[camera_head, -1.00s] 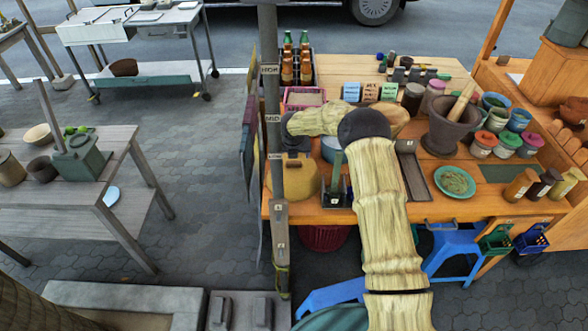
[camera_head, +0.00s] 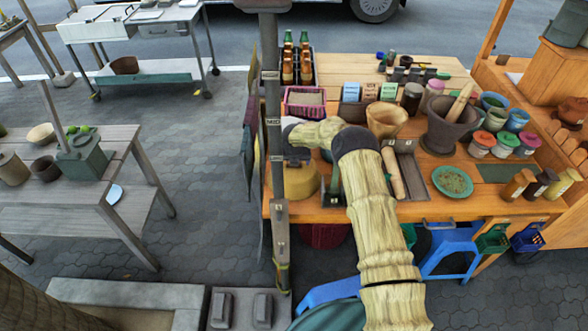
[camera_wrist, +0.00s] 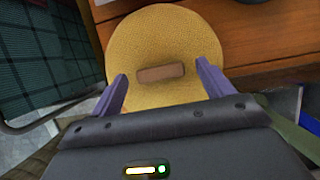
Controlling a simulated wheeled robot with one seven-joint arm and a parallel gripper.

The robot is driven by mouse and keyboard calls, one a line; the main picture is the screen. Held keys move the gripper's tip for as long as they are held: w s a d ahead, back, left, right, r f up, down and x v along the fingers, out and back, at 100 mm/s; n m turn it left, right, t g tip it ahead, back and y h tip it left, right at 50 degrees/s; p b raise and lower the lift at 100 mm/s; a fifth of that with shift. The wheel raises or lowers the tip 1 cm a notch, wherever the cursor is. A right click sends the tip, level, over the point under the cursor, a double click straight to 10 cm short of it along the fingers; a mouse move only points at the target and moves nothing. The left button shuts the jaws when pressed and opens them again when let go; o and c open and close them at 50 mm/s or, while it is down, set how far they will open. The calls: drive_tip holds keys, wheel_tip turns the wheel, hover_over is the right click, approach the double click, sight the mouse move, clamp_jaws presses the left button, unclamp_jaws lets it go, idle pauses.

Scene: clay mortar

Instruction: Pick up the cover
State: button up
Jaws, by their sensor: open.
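The cover (camera_head: 303,184) is a yellow, rounded lid at the left end of the wooden counter, partly hidden by the post and my gripper. In the wrist view the cover (camera_wrist: 160,38) fills the upper middle as a yellow disc with a short brown bar handle (camera_wrist: 160,72) on top. My gripper (camera_wrist: 162,70) is open. Its two purple fingers stand on either side of the handle, with clear gaps. In the head view my gripper (camera_head: 297,158) is over the cover, and its fingertips are hard to make out.
A grey post (camera_head: 273,130) stands just left of the cover. A pink basket (camera_head: 304,112) and a bottle crate (camera_head: 308,68) sit behind it. A dark tray with a rolling pin (camera_head: 395,173), a wooden bowl (camera_head: 386,118) and a mortar (camera_head: 448,127) are to the right.

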idle(0.4)
drive_tip(key=c, duration=1.5)
drive_tip(key=shift+o, duration=0.2)
drive_tip(key=shift+r, duration=0.15)
wheel_tip(320, 180, up, 28)
drive_tip(key=b, duration=0.4)
